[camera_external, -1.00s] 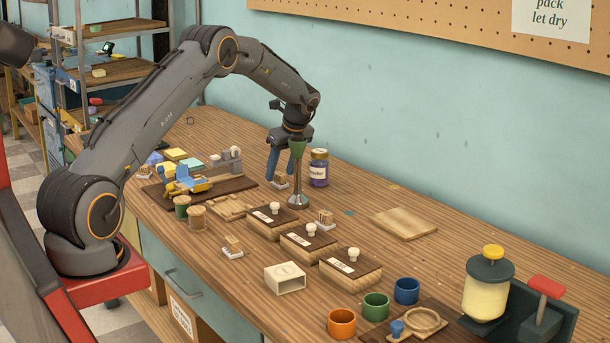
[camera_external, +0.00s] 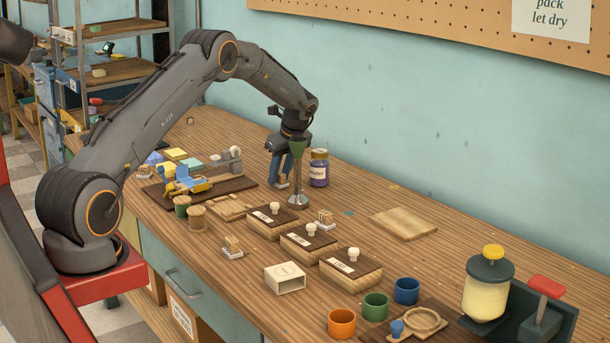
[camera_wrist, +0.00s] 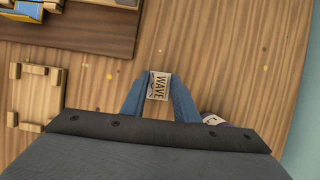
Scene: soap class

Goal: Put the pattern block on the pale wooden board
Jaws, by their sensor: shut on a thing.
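The pattern block (camera_wrist: 158,86) has a white face lettered WAVE and sits between the blue fingers of my gripper (camera_wrist: 157,96). In the external view my gripper (camera_external: 282,183) points down at the back of the bench, shut on the block. The block is small and partly hidden there, at or very near the bench top. The pale wooden board (camera_external: 403,222) lies flat and bare on the bench to the right, well apart from my gripper. It is not in the wrist view.
A metal tool with a green top (camera_external: 298,190) stands just in front of my gripper. A purple jar (camera_external: 319,170) stands close to its right. Lidded boxes (camera_external: 310,243) and two small blocks, one at the front (camera_external: 232,249), stand nearer. Open bench surrounds the board.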

